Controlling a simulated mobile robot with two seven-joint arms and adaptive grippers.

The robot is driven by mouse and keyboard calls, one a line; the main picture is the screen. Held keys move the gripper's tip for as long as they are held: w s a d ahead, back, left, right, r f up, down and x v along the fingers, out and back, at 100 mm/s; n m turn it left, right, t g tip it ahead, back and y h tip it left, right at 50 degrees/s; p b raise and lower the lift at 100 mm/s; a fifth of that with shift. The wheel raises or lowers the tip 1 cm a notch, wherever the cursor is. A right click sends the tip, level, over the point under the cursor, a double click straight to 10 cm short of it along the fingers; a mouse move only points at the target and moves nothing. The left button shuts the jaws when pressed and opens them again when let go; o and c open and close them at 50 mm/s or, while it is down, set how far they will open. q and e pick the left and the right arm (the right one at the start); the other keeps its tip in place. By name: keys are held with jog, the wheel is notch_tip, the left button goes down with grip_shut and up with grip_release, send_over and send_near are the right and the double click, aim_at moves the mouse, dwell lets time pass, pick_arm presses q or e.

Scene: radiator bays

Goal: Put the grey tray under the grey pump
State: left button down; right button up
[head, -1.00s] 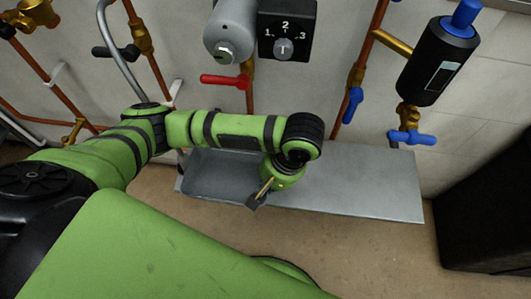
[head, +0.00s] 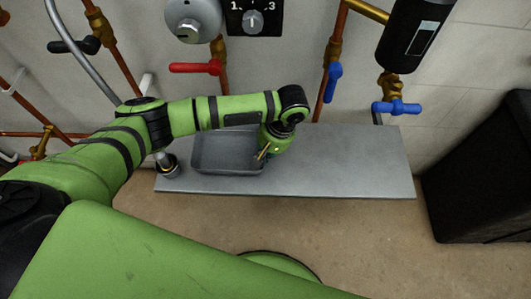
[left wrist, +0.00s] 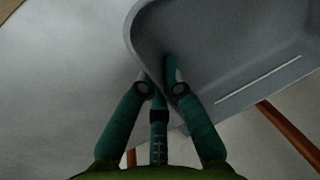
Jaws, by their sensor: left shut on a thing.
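The grey tray (head: 215,153) is a shallow, empty, round-cornered pan over the left part of a grey metal shelf. My left gripper (head: 262,155) is at its right end, shut on its rim. In the left wrist view the fingers (left wrist: 167,80) close around the wall of the tray (left wrist: 220,50). I cannot tell whether the tray touches the shelf. The grey pump (head: 193,17) is a round body on the wall, cut by the top edge. The tray lies below it and somewhat to its right. My right gripper is not in view.
The shelf (head: 345,170) is bare to the right. A metal fitting (head: 168,166) stands at its left end. A red lever (head: 195,68), a blue lever (head: 334,82) and a blue tap (head: 396,108) project above. A black cabinet (head: 485,170) stands at right.

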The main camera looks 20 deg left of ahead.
pick_arm(q)
jog(key=shift+f, duration=0.15)
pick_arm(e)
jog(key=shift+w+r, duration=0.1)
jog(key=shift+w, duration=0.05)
pick_arm(q)
jog(key=c, duration=1.4)
grip_release()
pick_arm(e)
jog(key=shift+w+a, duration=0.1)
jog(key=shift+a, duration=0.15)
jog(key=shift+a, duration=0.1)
pick_arm(q)
jog(key=shift+r, duration=0.25)
jog(key=p+v, duration=0.1)
jog(key=v, duration=1)
jog(key=shift+d+r+p, duration=0.2)
jog(key=shift+r+p, duration=0.15)
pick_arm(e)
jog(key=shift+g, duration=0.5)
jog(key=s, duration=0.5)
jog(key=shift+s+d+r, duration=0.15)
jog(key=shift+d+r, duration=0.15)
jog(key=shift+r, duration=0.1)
